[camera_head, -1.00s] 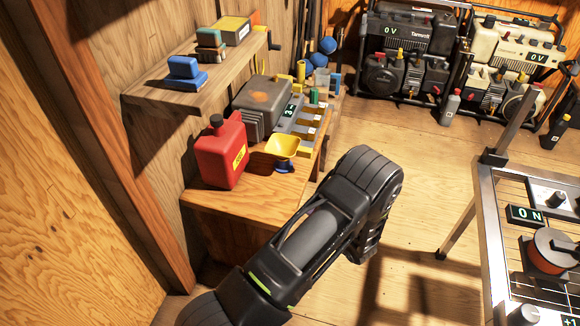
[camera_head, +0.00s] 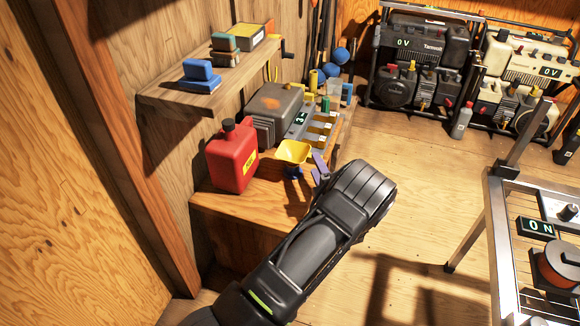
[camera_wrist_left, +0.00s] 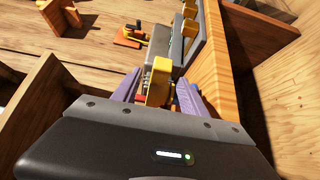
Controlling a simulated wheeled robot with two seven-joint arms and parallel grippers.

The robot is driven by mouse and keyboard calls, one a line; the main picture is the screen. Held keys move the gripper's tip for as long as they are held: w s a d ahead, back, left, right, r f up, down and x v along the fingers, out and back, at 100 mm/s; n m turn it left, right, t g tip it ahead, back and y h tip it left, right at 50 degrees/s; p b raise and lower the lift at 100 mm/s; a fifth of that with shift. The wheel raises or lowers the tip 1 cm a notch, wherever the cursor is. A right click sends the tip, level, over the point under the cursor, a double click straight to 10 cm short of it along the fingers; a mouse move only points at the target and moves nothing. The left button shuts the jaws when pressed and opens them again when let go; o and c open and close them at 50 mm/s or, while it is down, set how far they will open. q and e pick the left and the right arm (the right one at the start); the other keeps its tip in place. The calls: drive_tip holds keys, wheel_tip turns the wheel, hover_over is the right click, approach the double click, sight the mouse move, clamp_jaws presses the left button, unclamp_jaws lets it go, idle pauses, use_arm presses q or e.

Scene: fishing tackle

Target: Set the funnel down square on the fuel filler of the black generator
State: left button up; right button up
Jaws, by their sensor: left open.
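My right gripper is not in view.
A red fuel can (camera_head: 232,156) and a grey box (camera_head: 273,113) stand on the bench beside the funnel. A shelf (camera_head: 180,99) overhangs the bench's back. The cream generator (camera_head: 524,75) and a metal rack (camera_head: 493,210) are to the right. Open floor lies between.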

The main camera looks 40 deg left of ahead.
sight(309, 150)
use_arm(q)
drive_tip(key=shift+b+x, duration=0.35)
drive_tip(key=shift+x, duration=0.55)
drive_tip(key=shift+w+a, duration=0.25)
drive_tip(key=shift+a, duration=0.1)
drive_tip(key=b+x, duration=0.2)
drive_tip(key=x, duration=0.2)
drive_tip(key=shift+a+f, duration=0.1)
drive_tip(key=shift+a, duration=0.05)
drive_tip(key=shift+w+a, duration=0.3)
drive_tip(key=shift+a, duration=0.05)
drive_tip(key=shift+c, duration=0.3)
clamp_jaws()
